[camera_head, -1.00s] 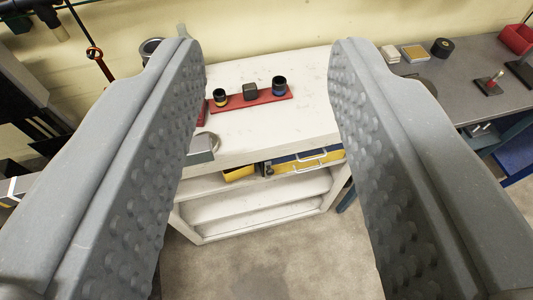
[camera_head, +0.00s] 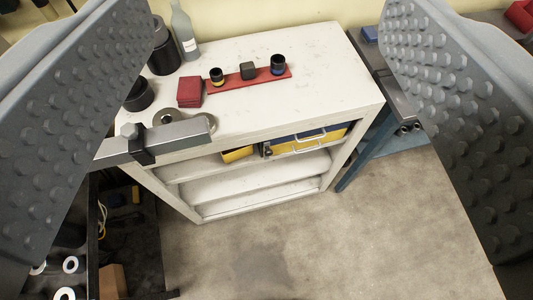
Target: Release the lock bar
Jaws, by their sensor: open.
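My gripper (camera_head: 268,20) is open and empty, its two grey studded fingers wide apart at the picture's sides. Between them, lower down and farther off, stands a white bench (camera_head: 310,75). A grey metal bar with a black clamp-like piece (camera_head: 178,136) lies across the bench's front left corner; the left finger hides its left end. Under the top are a yellow-and-blue drawer (camera_head: 325,138) with a pale handle and a small dark latch-like piece (camera_head: 266,149) at its left. I cannot tell for certain which part is the lock bar. No finger visibly touches the bench.
A red rail (camera_head: 240,81) with sockets, red blocks (camera_head: 189,91), a bottle (camera_head: 184,32) and dark cylinders (camera_head: 163,50) stand on the bench. A dark shelf with rings (camera_head: 70,265) is at lower left, another bench (camera_head: 368,115) at right. The floor (camera_head: 270,235) in front is clear.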

